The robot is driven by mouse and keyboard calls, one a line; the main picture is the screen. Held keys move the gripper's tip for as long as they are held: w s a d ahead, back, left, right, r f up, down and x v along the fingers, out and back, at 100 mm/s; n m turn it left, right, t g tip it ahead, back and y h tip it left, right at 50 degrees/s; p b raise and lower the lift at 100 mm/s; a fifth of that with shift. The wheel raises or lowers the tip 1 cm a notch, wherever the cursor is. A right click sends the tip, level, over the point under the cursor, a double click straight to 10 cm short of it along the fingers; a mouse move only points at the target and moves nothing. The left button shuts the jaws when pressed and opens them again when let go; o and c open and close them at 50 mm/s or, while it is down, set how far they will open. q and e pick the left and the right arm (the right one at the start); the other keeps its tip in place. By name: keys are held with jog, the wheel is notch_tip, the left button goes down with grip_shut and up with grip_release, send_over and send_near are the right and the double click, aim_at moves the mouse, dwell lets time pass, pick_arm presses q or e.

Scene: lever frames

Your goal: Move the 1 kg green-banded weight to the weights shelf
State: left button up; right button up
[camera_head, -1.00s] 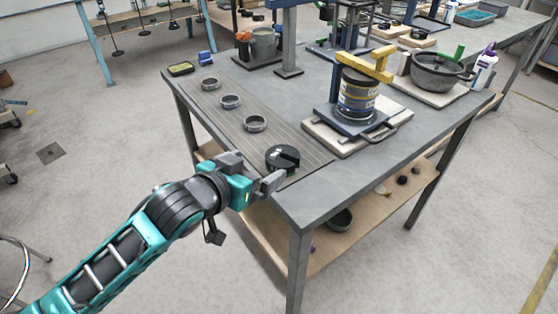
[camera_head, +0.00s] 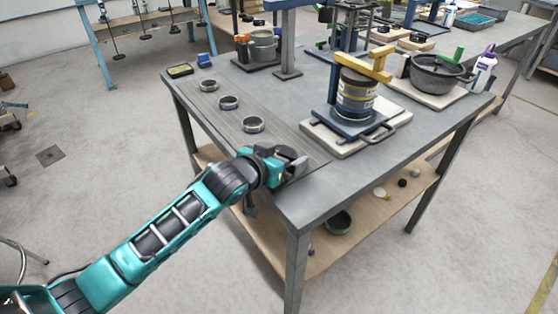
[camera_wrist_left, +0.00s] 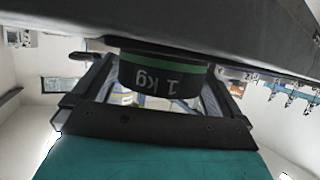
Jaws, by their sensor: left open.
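The 1 kg weight (camera_wrist_left: 166,80) is a black cylinder with a green band and "1 kg" lettering, upside down in the left wrist view. It lies between the two open fingers of my left gripper (camera_wrist_left: 158,92), with gaps visible at its sides. In the head view my left gripper (camera_head: 291,170) is at the near corner of the table and mostly or wholly hides the weight. My right gripper is not in view. A wooden lower shelf (camera_head: 335,248) under the table holds small items; I cannot tell whether it is the weights shelf.
Several dark rings, one of them here (camera_head: 253,125), lie in a row on the grey table (camera_head: 328,190). A yellow-handled press (camera_head: 357,90) and a grey pot (camera_head: 436,75) stand farther right. The table's front strip right of the gripper is clear.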

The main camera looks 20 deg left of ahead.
pick_arm(q)
jog(key=c, duration=1.6)
jog(key=shift+r, duration=0.2)
jog(key=shift+c, duration=1)
notch_tip(320, 180, up, 19)
jog(key=p, duration=0.4)
jog(key=s+a+f+n+y, duration=0.3)
jog(key=s+f, duration=0.6)
jog(key=s, duration=0.4)
jog(key=shift+s+a+f+y, duration=0.2)
jog(key=shift+s+a+y, duration=0.15)
jog(key=shift+a, duration=0.2)
